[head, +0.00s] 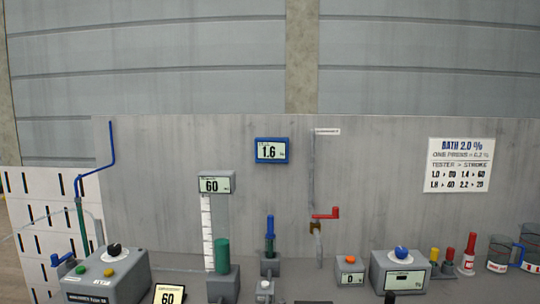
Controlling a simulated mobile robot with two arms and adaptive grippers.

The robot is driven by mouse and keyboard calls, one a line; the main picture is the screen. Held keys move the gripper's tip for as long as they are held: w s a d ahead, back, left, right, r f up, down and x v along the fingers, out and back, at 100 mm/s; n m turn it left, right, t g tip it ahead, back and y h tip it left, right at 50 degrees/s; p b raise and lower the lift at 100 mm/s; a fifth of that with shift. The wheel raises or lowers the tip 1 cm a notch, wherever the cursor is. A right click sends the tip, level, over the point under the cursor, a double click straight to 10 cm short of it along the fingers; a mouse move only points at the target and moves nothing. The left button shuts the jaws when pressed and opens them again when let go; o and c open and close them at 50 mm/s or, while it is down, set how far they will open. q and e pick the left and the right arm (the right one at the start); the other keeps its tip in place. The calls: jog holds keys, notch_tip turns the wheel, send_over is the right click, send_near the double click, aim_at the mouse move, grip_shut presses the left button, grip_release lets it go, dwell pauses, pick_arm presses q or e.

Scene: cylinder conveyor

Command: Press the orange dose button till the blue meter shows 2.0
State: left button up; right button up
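The blue-framed meter (271,151) hangs on the grey back panel and reads 1.6. An orange button (350,259) sits on top of a small grey box (349,278) right of centre, whose display reads 0. Nothing touches this button. Another button, yellow-orange (110,272), is on the larger grey box (104,284) at the left, beside a black knob. Neither of my grippers can be made out in the head view.
A red-handled valve (325,214) stands left of the orange-button box. A grey box with a blue knob (401,252) is close on its right, then red and yellow cylinders and glass beakers (498,252). A wall sign (461,165) reads BATH 2.0 %, one press = 0.2 %.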

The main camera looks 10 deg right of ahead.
jog(key=shift+c, duration=0.4)
grip_shut()
dwell(1.4)
